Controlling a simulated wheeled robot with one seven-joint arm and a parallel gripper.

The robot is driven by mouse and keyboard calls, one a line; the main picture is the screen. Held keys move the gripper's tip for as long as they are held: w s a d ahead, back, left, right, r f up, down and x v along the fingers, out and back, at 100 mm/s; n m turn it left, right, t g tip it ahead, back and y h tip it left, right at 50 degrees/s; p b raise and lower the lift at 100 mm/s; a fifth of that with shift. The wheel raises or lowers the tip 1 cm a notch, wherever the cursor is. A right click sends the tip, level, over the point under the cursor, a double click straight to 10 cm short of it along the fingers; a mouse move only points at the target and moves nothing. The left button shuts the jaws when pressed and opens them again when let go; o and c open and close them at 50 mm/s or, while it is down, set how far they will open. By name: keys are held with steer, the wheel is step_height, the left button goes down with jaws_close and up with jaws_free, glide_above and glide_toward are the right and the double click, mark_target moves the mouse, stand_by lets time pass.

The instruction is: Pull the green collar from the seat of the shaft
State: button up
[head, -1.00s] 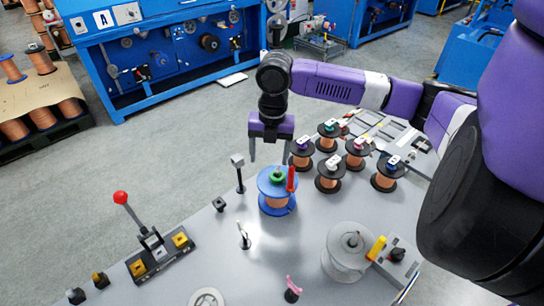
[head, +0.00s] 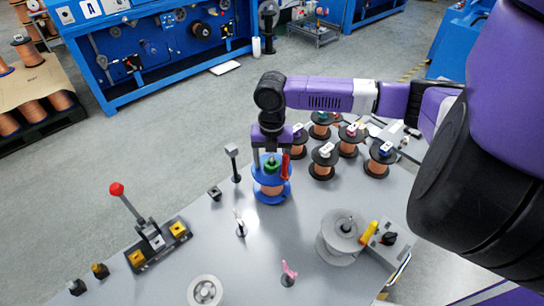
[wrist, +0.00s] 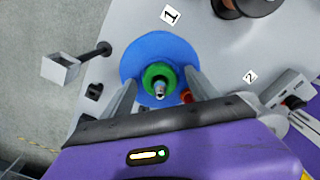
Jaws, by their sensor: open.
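The green collar (head: 272,163) sits around the shaft at the top of a blue-flanged copper spool (head: 271,189). In the wrist view the collar (wrist: 148,76) is a green ring with the metal shaft tip (wrist: 160,90) standing in its middle. My gripper (head: 271,168) is right above the spool, pointing down. Its fingers are open, one on each side of the collar, with gaps visible in the wrist view (wrist: 162,80). The blue flange (wrist: 160,48) lies below the fingers. I cannot tell exactly how low the fingertips are.
A red upright part (head: 285,165) stands close beside the right finger. A grey-headed post (head: 233,160) is to the left. Several copper spools (head: 323,163) stand at the right, and a grey spool (head: 340,235) in front. The table between has small pegs.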

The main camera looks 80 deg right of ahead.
mark_target(272, 155)
steer(key=shift+c, duration=0.4)
steer(key=c, duration=1.4)
steer(key=shift+o, duration=0.2)
steer(key=shift+r+p, duration=1.6)
steer(key=shift+r, duration=0.3)
steer(key=shift+r+p, duration=1.25)
steer(key=shift+r, duration=0.4)
steer(key=shift+r, duration=0.1)
steer(key=shift+r, duration=0.15)
